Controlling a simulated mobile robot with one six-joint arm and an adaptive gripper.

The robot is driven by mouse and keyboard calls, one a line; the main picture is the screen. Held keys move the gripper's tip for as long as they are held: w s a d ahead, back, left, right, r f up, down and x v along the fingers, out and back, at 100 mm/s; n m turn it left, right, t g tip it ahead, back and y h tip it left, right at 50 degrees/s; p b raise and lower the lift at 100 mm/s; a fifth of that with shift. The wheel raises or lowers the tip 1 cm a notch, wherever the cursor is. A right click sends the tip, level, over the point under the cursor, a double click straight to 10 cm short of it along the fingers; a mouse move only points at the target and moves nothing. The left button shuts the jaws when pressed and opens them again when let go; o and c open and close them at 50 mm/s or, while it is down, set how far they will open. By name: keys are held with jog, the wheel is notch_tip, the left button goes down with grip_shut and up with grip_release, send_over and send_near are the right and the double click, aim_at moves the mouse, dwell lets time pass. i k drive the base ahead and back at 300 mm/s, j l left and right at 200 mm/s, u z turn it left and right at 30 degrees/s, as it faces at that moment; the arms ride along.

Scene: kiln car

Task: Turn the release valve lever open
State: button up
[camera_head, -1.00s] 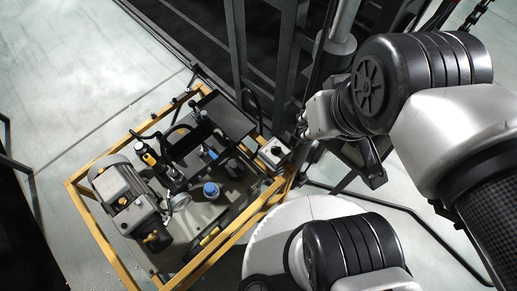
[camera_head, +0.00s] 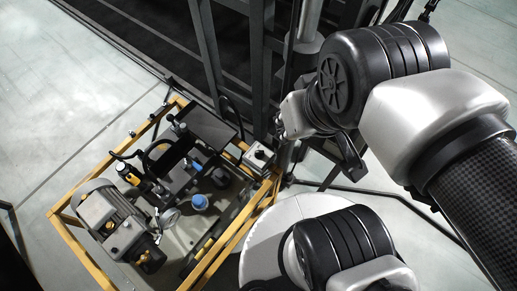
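A hydraulic unit in a yellow frame (camera_head: 88,268) stands on the floor at lower left. It carries a grey motor (camera_head: 104,208), a blue cap (camera_head: 199,202), a round gauge (camera_head: 169,218) and a black valve block with hoses (camera_head: 180,165). A slim part with a yellow band (camera_head: 152,172) stands beside the block. I cannot tell for certain which part is the release valve lever, nor how it is turned. My gripper (camera_head: 348,158) is right of the unit, apart from it, and mostly hidden behind my wrist. Its fingertips are not clear.
A small grey control box (camera_head: 258,155) sits on the frame's right corner. Dark upright posts (camera_head: 208,50) and a dark track (camera_head: 130,45) lie behind the unit. The pale floor (camera_head: 50,110) at left is clear.

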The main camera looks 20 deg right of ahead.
aim_at(197, 167)
jog(key=k+u, duration=0.1)
jog(key=u, duration=1.6)
jog(key=z, duration=0.8)
jog(key=i+l+u, duration=0.1)
jog(key=u, duration=0.25)
jog(key=i+l+u, duration=0.1)
jog(key=l+u, duration=0.25)
